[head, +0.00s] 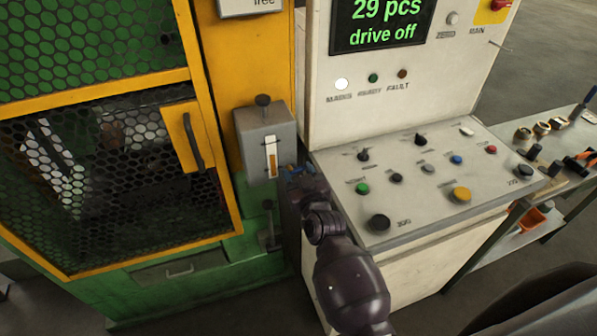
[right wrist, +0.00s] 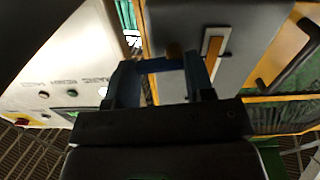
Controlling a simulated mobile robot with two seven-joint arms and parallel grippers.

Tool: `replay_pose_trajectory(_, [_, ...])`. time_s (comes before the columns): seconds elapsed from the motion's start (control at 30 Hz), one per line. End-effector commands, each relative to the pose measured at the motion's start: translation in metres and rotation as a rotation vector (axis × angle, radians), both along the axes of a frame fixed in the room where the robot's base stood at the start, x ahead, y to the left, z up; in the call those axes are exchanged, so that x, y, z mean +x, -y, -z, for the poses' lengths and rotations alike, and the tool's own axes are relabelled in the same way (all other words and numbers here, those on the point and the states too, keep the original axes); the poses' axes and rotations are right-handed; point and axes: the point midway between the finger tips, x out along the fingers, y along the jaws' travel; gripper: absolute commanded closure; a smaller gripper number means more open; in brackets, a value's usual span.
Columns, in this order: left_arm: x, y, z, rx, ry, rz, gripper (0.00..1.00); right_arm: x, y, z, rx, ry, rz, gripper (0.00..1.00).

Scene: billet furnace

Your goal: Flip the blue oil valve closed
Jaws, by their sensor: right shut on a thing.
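The blue oil valve (head: 290,169) is at the lower right of the grey oil box (head: 250,130), which has a sight glass with amber oil low in it. In the right wrist view the valve's blue lever (right wrist: 160,66) lies crosswise between my fingertips, with a brownish stub behind it. My right gripper (head: 303,176) reaches up to the valve from below; in the wrist view its fingers (right wrist: 162,72) are shut on the lever. The gripper partly hides the valve in the head view. My left gripper is not in view.
The control console (head: 400,215) with knobs and buttons stands close to the right of my right arm. The green and yellow machine with its mesh door (head: 110,170) is on the left. A small lever (head: 269,225) sits below the oil box. A side table (head: 560,150) holds several parts.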

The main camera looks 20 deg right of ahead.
Motion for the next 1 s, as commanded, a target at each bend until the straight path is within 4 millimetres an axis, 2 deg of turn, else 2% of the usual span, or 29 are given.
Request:
replay_pose_trajectory(0.2, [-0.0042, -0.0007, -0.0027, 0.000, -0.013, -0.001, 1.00, 0.0001, 0.0004, 0.0004, 0.112, -0.004, -0.001, 0.75])
replay_pose_trajectory(0.5, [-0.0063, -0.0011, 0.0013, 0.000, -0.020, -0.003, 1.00, 0.0002, 0.0004, 0.0012, 0.125, -0.003, 0.000, 0.75])
replay_pose_trajectory(0.53, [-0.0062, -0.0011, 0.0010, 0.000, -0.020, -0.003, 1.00, 0.0002, 0.0004, 0.0012, 0.125, -0.003, 0.000, 0.50])
replay_pose_trajectory(0.7, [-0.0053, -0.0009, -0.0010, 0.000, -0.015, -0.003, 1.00, 0.0001, 0.0004, 0.0014, 0.124, -0.004, 0.000, 0.26])
replay_pose_trajectory(1.0, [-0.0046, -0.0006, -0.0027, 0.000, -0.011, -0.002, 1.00, -0.0014, 0.0005, 0.0019, 0.123, -0.005, 0.000, 0.26])
